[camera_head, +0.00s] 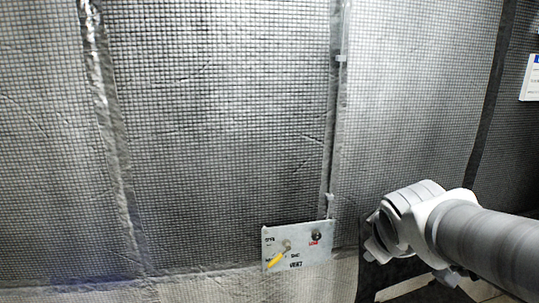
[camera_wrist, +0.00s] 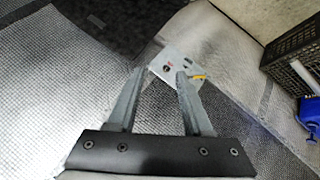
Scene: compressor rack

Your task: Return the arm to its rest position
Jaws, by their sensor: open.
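My gripper (camera_wrist: 160,72) is open and empty in the wrist view, its two grey fingers spread apart. A small light panel (camera_head: 315,258) with a yellow lever (camera_head: 276,259) and a dark knob with a red label is at the bottom middle of the head view. In the wrist view the panel (camera_wrist: 186,60) shows beyond the fingertips, partly covered by the right finger. I cannot tell how far the fingers are from it. In the head view my arm comes in from the right, and the gripper's fingers are not clearly seen there.
A wall of grey mesh-covered sheeting (camera_head: 215,110) fills the head view, with a thin conduit (camera_head: 337,120) running down to the panel. A black crate (camera_wrist: 290,60) and a blue object (camera_wrist: 309,118) are at the right of the wrist view. A white sign (camera_head: 530,78) is at far right.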

